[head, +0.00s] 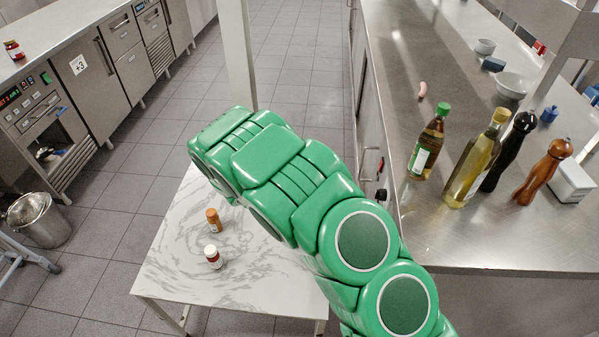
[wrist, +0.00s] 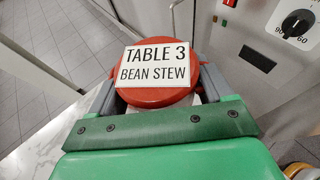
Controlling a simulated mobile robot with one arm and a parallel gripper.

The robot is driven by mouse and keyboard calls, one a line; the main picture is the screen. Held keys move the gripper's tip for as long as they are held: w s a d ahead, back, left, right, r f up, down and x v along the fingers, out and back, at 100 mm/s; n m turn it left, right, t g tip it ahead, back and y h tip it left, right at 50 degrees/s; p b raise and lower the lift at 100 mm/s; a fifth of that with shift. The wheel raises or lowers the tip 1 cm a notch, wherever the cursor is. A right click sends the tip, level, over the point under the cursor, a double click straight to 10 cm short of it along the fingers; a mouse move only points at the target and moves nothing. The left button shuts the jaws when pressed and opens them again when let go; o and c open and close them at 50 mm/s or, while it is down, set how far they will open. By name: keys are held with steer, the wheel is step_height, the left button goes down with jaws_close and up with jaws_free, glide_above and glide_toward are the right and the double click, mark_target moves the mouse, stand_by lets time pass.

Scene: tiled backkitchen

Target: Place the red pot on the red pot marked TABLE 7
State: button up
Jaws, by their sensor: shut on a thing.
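A red pot (wrist: 155,97) with a round top shows in the wrist view. A white label (wrist: 155,64) on it reads TABLE 3 BEAN STEW. My gripper (wrist: 157,88) is shut on this pot, with one grey finger on its left and one on its right. In the head view my green arm covers the gripper and the pot. I see no pot marked TABLE 7 in either view.
A marble-topped table (head: 165,270) holds an orange-brown shaker (head: 214,220) and a white-capped jar (head: 213,257). The steel counter (head: 440,240) at right carries bottles, mills and bowls. A metal bin (head: 45,222) stands at left. Tiled floor (head: 290,60) lies open behind.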

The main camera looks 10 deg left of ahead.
steer(key=shift+w+d, duration=0.2)
steer(key=shift+w, duration=0.1)
steer(key=shift+w+f, duration=0.1)
steer(key=shift+w, duration=0.2)
steer(key=w+a+f, duration=0.1)
steer(key=w+f, duration=0.1)
steer(key=w, duration=0.1)
steer(key=w+a+f, duration=0.1)
steer(key=w+f, duration=0.2)
steer(key=w, duration=0.1)
steer(key=w+a+f, duration=0.1)
steer(key=w+f, duration=0.2)
steer(key=w, duration=0.1)
steer(key=shift+w+a, duration=0.15)
steer(key=shift+w+a+f, duration=0.15)
steer(key=shift+w+f, duration=0.45)
steer(key=shift+f, duration=0.2)
steer(key=shift+w+f, duration=0.1)
steer(key=shift+f, duration=1.4)
